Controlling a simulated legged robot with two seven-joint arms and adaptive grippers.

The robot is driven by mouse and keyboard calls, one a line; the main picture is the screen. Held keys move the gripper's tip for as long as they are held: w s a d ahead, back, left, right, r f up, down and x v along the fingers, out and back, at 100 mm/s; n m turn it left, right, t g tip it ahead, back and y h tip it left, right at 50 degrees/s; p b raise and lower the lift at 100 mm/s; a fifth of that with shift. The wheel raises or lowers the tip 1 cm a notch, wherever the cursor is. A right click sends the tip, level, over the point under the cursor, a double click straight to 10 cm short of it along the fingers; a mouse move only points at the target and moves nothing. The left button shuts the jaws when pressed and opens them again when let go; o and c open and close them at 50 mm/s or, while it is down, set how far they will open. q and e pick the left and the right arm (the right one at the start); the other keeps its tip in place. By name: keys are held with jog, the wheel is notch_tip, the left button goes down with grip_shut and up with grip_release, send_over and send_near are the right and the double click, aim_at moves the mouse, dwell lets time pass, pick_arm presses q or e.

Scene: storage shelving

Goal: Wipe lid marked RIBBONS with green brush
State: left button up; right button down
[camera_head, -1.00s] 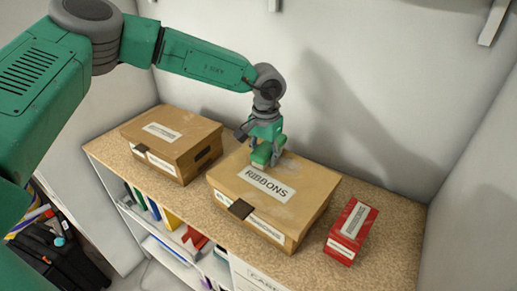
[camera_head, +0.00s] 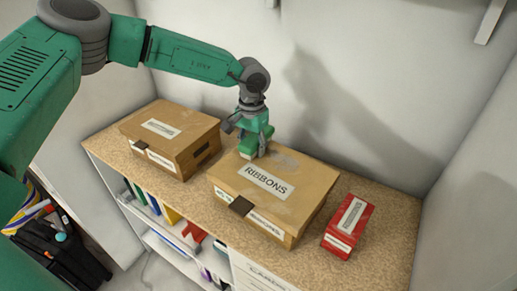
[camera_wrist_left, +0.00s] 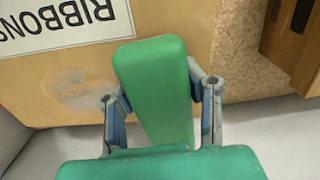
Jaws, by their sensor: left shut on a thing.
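The cardboard box marked RIBBONS (camera_head: 300,205) stands on the shelf top, its lid label (camera_head: 268,182) facing up. Pale dusty smudges show on the lid (camera_head: 285,160); one also shows in the left wrist view (camera_wrist_left: 85,88). My left gripper (camera_head: 254,142) is shut on the green brush (camera_wrist_left: 160,85), with a finger on each side of it. The brush is over the lid's back left edge, its pale bristles at or very near the lid; contact is hard to tell. My right gripper is not in view.
Another cardboard box (camera_head: 172,128) stands to the left with a gap between. A red box (camera_head: 348,226) stands to the right. The wall (camera_head: 370,110) is close behind.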

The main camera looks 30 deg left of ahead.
aim_at(265, 157)
pick_arm(q)
jog(key=shift+w+a+f, duration=0.1)
jog(key=shift+w+a, duration=0.05)
jog(key=shift+a, duration=0.8)
jog(key=shift+w+a+f, duration=0.1)
jog(key=shift+w+a, duration=0.05)
jog(key=shift+a, duration=0.8)
jog(key=shift+d+r, duration=0.2)
jog(key=shift+d, duration=1.95)
jog(key=shift+s+d+f, duration=0.1)
jog(key=shift+s+d, duration=0.1)
jog(key=shift+d, duration=0.7)
jog(key=shift+s+d, duration=0.2)
jog(key=shift+d, duration=0.65)
jog(key=shift+w+a, duration=0.2)
jog(key=shift+a, duration=0.75)
jog(key=shift+w+a, duration=0.2)
jog(key=shift+a, duration=0.7)
jog(key=w+a, duration=0.1)
jog(key=a, duration=0.6)
jog(key=shift+a, duration=0.4)
jog(key=shift+w, duration=0.1)
notch_tip(265, 157, up, 6)
